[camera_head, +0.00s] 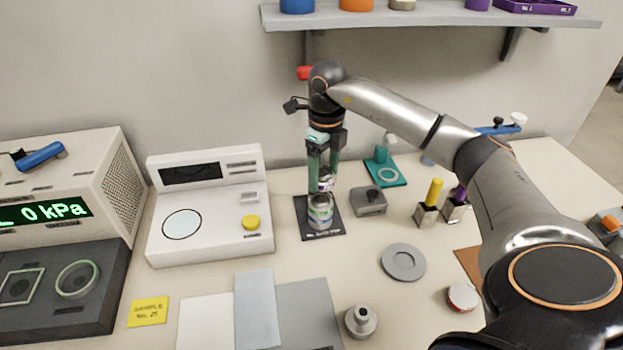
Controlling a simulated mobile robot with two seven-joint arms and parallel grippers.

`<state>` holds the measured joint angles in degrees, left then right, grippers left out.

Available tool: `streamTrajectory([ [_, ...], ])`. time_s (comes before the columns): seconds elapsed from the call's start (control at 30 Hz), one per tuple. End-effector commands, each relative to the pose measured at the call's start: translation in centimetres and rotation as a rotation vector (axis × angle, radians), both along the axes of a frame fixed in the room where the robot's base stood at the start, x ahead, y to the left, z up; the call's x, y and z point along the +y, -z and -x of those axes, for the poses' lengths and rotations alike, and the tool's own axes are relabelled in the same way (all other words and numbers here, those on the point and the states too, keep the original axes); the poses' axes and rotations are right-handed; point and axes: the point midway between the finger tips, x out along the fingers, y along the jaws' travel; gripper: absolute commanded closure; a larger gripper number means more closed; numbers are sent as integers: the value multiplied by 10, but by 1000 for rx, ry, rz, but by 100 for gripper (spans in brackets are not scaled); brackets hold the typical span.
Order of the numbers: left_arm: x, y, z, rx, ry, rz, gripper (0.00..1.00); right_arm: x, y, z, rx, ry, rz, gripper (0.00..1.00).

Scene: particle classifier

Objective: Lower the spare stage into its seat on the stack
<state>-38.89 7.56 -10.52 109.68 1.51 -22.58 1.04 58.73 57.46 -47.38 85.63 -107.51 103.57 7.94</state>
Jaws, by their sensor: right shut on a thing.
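The stack (320,212) is a short silvery cylinder with coloured bands, standing upright on a dark base plate (335,229). My right gripper (324,172) hangs straight down above the stack, its greenish fingers shut on the spare stage (325,183), a small metallic ring. The stage is just over the top of the stack, and I cannot tell whether the two touch. The fingers hide part of the stage. My left gripper is not in view.
A white balance (205,240) stands left of the stack. A small grey block (369,201) and a teal stand (386,170) are close on the right. A round grey dish (403,262) lies in front. A shelf (430,17) overhangs behind.

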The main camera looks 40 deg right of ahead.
Motion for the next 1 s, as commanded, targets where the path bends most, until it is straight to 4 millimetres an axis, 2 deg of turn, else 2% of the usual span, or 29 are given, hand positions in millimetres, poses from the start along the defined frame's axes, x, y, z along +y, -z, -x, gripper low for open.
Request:
streamTrajectory([
  [0.27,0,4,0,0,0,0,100,-7,3,1,-2,-5,2,90],
  [0.77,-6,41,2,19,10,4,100,-7,41,1,-2,-5,2,90],
  [1.0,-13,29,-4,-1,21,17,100,-7,46,1,-2,-4,2,90],
])
